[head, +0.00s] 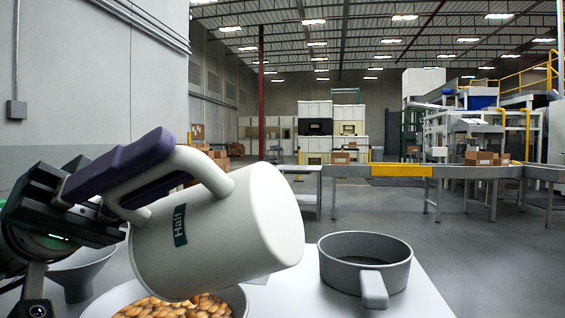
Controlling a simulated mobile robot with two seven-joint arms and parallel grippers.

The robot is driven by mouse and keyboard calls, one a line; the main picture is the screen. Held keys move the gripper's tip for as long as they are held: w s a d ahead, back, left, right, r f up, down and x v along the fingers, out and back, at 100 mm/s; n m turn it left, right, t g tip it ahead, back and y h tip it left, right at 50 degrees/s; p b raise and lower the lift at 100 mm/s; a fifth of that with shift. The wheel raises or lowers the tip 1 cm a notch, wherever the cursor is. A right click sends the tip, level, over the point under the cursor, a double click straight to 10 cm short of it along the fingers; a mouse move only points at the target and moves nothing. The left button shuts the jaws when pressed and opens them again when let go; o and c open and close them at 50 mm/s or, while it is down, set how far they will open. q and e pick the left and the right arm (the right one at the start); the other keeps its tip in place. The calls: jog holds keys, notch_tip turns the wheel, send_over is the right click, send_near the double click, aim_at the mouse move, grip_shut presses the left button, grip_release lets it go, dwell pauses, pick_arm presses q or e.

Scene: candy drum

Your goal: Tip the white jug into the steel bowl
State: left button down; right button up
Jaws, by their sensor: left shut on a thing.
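The white jug (222,240), labelled "Half", is strongly tilted in the head view. Its smooth closed end is at the right, and its opening is out of sight. My left gripper (105,190) is shut on the jug's handle and holds the jug above the table. Below the jug is a pale round bowl (241,300) with many brown nut-like pieces (185,308) in it; I take it for the steel bowl. The jug hides its far side and the frame cuts off its near side. No falling stream shows. My right gripper is not in view.
A grey pan (365,248) with a short handle stands on the white table (300,298), right of the bowl. A grey funnel-shaped vessel (82,272) is at the left, behind my gripper. A conveyor (455,172) stands farther back beyond open floor.

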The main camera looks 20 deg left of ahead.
pick_arm(q)
jog(key=d+y+p, duration=0.6)
jog(key=y+p, duration=0.1)
jog(key=p, duration=0.1)
jog(key=shift+w+d+g+y, duration=0.25)
jog(key=shift+d+g+y, duration=0.05)
jog(key=shift+d, duration=0.1)
jog(key=shift+p, duration=0.35)
jog(key=d+y+p, duration=0.1)
jog(key=y+p, duration=0.1)
jog(key=p, duration=0.1)
jog(key=shift+r+p, duration=0.1)
jog(key=shift+p, duration=0.25)
notch_tip(320, 180, down, 8)
jog(key=g+y+p, duration=0.1)
jog(key=y+p, duration=1.1)
jog(key=p, duration=0.2)
jog(key=shift+d+g+y, duration=0.3)
jog(key=shift+y, duration=0.1)
